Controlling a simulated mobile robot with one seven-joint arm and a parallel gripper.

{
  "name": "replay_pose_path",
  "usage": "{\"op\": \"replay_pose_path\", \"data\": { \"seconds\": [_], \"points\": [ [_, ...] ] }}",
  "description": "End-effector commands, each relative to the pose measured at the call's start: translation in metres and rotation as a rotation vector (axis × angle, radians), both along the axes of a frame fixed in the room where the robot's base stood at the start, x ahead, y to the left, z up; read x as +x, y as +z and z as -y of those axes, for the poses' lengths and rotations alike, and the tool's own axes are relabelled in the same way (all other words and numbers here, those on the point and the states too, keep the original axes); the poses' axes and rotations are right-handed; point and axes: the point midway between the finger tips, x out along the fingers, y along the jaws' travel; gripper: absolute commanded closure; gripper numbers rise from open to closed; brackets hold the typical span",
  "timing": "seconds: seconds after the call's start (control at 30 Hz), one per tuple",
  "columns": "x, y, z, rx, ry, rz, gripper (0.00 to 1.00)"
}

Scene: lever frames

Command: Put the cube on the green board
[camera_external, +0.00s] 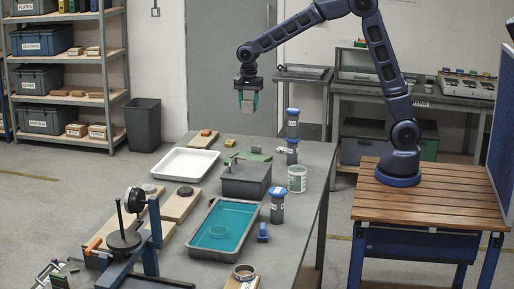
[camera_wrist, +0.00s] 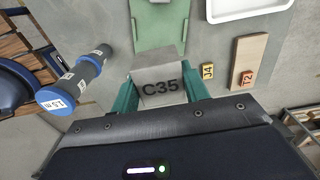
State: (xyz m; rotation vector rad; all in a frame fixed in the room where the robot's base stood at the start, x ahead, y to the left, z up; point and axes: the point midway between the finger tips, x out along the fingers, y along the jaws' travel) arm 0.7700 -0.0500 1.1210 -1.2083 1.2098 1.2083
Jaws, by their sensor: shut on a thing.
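My gripper (camera_external: 248,101) is shut on a grey cube (camera_wrist: 160,86) marked C35, held between its teal fingers. In the external view the cube (camera_external: 247,96) hangs well above the far part of the grey table. The green board (camera_wrist: 158,27) lies beyond the cube in the wrist view; the cube hides its lower part and the frame cuts its far end. In the external view the board (camera_external: 254,157) is a thin green strip, partly hidden behind a dark grey box.
Blue-capped cylinders (camera_external: 292,124) stand right of my gripper. A yellow block (camera_wrist: 207,72) and a wooden block (camera_wrist: 248,60) lie right of the cube in the wrist view. A white tray (camera_external: 184,163) and the dark box (camera_external: 246,181) stand nearer the external camera.

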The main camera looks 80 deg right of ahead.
Motion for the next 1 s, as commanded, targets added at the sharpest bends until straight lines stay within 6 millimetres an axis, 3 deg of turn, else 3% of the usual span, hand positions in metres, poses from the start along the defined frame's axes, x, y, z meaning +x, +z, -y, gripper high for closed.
{"op": "replay_pose_path", "data": {
  "seconds": [0.17, 0.7, 1.0],
  "points": [
    [0.000, -0.017, -0.006, -0.001, 0.001, -0.003, 0.85],
    [0.000, -0.132, -0.005, 0.000, 0.001, -0.004, 0.85],
    [0.000, -0.158, -0.005, 0.000, 0.001, 0.000, 0.85]
  ]
}}
